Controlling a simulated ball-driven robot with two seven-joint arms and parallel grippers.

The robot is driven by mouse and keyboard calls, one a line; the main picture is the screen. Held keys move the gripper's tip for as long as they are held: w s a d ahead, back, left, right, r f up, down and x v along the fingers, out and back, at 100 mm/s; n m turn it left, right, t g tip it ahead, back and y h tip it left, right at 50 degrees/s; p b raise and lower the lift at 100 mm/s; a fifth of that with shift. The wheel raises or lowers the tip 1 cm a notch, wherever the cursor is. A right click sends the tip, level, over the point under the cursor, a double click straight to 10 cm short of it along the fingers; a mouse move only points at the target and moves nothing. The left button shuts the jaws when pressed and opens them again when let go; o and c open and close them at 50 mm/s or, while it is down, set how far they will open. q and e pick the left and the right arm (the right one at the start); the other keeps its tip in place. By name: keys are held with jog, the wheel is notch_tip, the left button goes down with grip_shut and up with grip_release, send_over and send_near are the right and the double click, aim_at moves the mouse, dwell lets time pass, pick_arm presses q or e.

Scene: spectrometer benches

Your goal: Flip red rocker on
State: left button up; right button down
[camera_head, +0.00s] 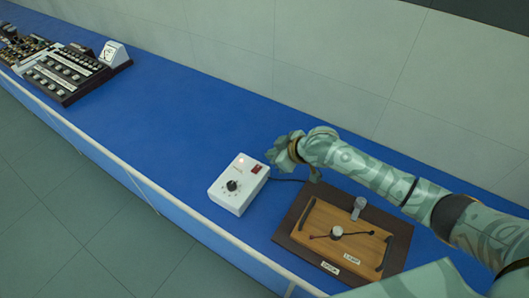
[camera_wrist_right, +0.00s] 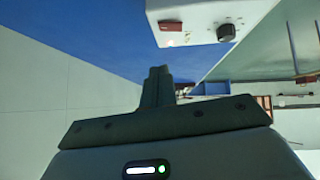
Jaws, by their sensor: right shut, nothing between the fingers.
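The red rocker (camera_head: 257,169) is on the top face of a white control box (camera_head: 232,205), near its right corner. A black knob (camera_head: 232,186) and a small reddish light sit on the same face. I cannot tell which way the rocker is tilted. My right gripper (camera_head: 277,156) is shut and empty, just beyond the box on the wall side, apart from the rocker. In the right wrist view its closed fingers (camera_wrist_right: 158,76) point toward the box, with the rocker (camera_wrist_right: 171,26) and knob (camera_wrist_right: 226,33) above them. My left gripper is out of view.
A wooden board (camera_head: 318,219) with a post, a white knob and dark handles lies on a dark base right of the box. A dark cable runs from the box. Other instruments (camera_head: 65,72) stand at the far left. The blue bench (camera_head: 150,120) between is clear. A wall rises behind.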

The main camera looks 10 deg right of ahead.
jog(key=v, duration=0.6)
jog(key=shift+w+d+p, duration=0.3)
jog(key=shift+d+p, duration=0.05)
jog(key=shift+p, duration=0.05)
